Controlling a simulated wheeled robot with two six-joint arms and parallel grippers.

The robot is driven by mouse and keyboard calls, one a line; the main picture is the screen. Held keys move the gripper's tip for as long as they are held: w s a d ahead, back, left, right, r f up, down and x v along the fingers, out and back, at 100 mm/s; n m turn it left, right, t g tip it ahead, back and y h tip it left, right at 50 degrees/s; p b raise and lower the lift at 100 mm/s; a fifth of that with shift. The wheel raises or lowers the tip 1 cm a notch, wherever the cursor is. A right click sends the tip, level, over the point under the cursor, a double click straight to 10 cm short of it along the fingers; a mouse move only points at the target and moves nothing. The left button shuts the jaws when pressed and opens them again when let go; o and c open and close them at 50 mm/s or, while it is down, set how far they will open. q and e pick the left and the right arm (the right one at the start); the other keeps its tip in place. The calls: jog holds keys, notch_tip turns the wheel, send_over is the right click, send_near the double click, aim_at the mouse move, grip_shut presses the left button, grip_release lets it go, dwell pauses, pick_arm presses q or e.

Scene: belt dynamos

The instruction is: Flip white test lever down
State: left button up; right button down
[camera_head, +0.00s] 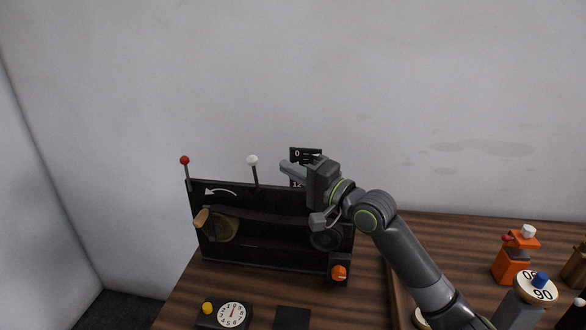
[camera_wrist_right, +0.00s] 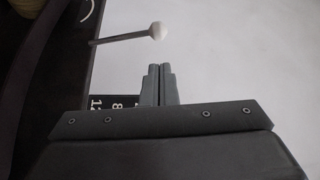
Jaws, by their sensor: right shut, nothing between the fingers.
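The white test lever (camera_head: 252,162) stands up from the top edge of the black panel (camera_head: 270,262), with its white ball at the top. In the right wrist view the white lever (camera_wrist_right: 157,31) lies ahead of the fingertips and apart from them. My right gripper (camera_head: 284,167) is shut and empty, to the right of the white lever at about the height of its ball. The right gripper (camera_wrist_right: 160,66) also shows shut in the wrist view. My left gripper is not in view.
A red-tipped lever (camera_head: 185,160) stands at the panel's left end. A numbered plate (camera_head: 306,154) is behind my right gripper. An orange knob (camera_head: 338,272), a dial (camera_head: 232,315) and a yellow knob (camera_head: 208,308) sit low in front. Orange devices (camera_head: 512,262) stand at the right.

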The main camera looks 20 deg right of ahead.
aim_at(255, 176)
jog(key=p+x, duration=0.1)
jog(key=x, duration=0.6)
jog(key=shift+w+p, duration=0.2)
jog(key=shift+p, duration=0.15)
jog(key=shift+a, duration=0.1)
jog(key=shift+s+a+f+n+b, duration=0.15)
jog(key=shift+s+n+b, duration=0.15)
jog(key=shift+b, duration=0.35)
jog(key=s+a+f+n+t+y+b, duration=0.1)
jog(key=s+a+f+n+y+b, duration=0.2)
jog(key=b, duration=0.9)
notch_tip(255, 176, down, 2)
jog(key=s+a+n, duration=0.1)
jog(key=s+n, duration=0.1)
jog(key=n, duration=0.1)
jog(key=shift+s+f, duration=0.2)
jog(key=shift+s, duration=0.2)
